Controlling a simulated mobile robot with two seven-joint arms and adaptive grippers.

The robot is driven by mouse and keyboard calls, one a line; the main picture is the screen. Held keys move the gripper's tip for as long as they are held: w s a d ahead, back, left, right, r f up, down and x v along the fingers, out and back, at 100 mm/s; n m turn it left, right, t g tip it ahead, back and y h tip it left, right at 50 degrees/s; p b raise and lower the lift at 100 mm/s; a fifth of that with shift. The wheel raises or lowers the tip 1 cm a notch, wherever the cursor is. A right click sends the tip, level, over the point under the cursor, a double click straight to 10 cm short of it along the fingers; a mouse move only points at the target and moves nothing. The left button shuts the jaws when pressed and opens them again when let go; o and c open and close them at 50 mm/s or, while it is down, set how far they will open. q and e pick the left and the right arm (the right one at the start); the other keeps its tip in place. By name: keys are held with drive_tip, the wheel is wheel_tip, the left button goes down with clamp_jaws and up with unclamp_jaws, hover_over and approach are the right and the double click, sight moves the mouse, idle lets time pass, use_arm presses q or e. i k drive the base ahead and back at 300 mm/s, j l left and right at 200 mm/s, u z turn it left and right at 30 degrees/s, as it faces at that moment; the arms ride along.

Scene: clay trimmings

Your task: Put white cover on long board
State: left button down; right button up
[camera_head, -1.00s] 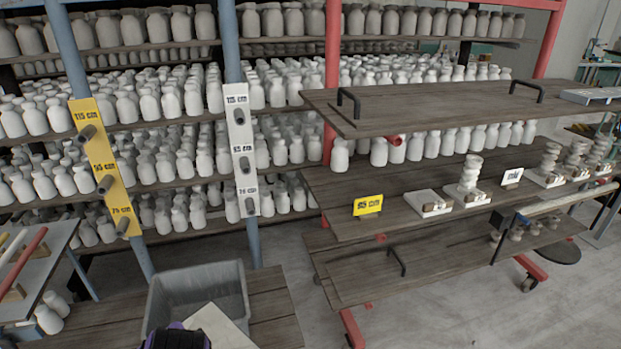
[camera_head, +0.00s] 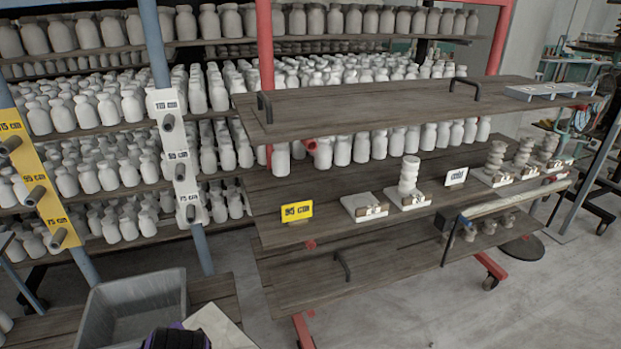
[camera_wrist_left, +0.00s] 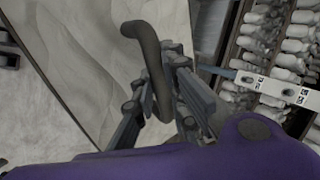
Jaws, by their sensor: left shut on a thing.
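My left gripper (camera_wrist_left: 160,88) is shut on a dark curved handle (camera_wrist_left: 146,42) in the left wrist view. A pale panel (camera_wrist_left: 85,55), seemingly the white cover, lies beside the handle there. Its corner also shows at the bottom of the head view (camera_head: 222,326), next to the purple part of my left arm (camera_head: 175,338). The join between handle and panel is not clear. A long wooden board (camera_head: 390,108) with two black handles is the top level of the red-framed rack. I cannot tell whether it is the task's board. My right gripper is out of view.
A grey bin (camera_head: 130,308) stands at the lower left. The rack's middle shelf (camera_head: 330,225) bears a yellow 95 cm sign (camera_head: 296,211), small white stands and stacked pieces. White bottles fill the shelves behind. Floor (camera_head: 430,310) is open at the lower right.

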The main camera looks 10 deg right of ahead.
sight(378, 104)
drive_tip(key=l, duration=0.7)
drive_tip(key=l+z, duration=0.1)
drive_tip(key=l, duration=0.6)
drive_tip(key=i+l+z, duration=0.1)
drive_tip(key=l, duration=0.6)
drive_tip(key=i+l, duration=0.1)
drive_tip(key=l, duration=0.6)
